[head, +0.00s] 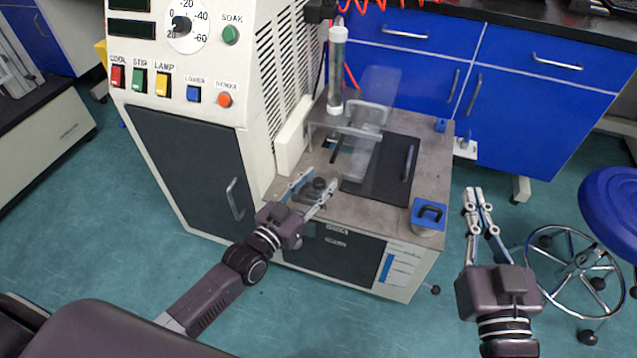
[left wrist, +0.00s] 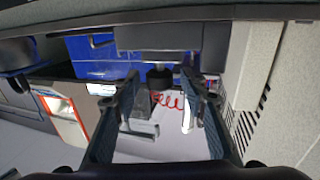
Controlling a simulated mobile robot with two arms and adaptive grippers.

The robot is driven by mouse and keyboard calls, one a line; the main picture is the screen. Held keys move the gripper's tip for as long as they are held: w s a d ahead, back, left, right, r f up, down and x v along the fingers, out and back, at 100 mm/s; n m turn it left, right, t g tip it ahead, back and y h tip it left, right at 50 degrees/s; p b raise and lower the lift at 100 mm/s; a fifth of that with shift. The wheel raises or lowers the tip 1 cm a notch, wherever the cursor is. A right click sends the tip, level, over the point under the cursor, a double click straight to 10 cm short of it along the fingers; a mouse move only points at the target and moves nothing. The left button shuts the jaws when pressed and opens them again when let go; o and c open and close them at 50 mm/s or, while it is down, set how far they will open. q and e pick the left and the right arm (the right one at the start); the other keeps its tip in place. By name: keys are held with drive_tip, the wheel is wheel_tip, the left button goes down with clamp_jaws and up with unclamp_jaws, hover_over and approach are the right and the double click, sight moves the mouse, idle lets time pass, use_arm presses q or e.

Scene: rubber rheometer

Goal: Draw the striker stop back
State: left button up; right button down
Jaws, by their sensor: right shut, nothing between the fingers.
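A dark round knob (head: 318,184), apparently the striker stop, sits at the front left of the machine's grey bench top. My left gripper (head: 316,187) is at this knob, its fingers spread to either side of it. In the left wrist view a black knob (left wrist: 160,77) shows ahead, between the two open fingertips (left wrist: 162,98); a gap shows on both sides of it. I cannot tell whether either finger touches it. My right gripper (head: 476,196) is shut and empty, above the floor to the right of the machine.
A clear guard (head: 376,100) and a vertical clear tube (head: 337,75) stand on the bench top (head: 285,188) behind the knob. A dark plate with a handle (head: 408,165) lies to its right. A blue-topped block (head: 429,214) is at the front right corner. A control cabinet (head: 190,150) rises left.

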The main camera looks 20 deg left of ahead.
use_arm(q)
drive_tip(key=shift+w, duration=0.25)
drive_tip(key=shift+c, duration=0.5)
clamp_jaws()
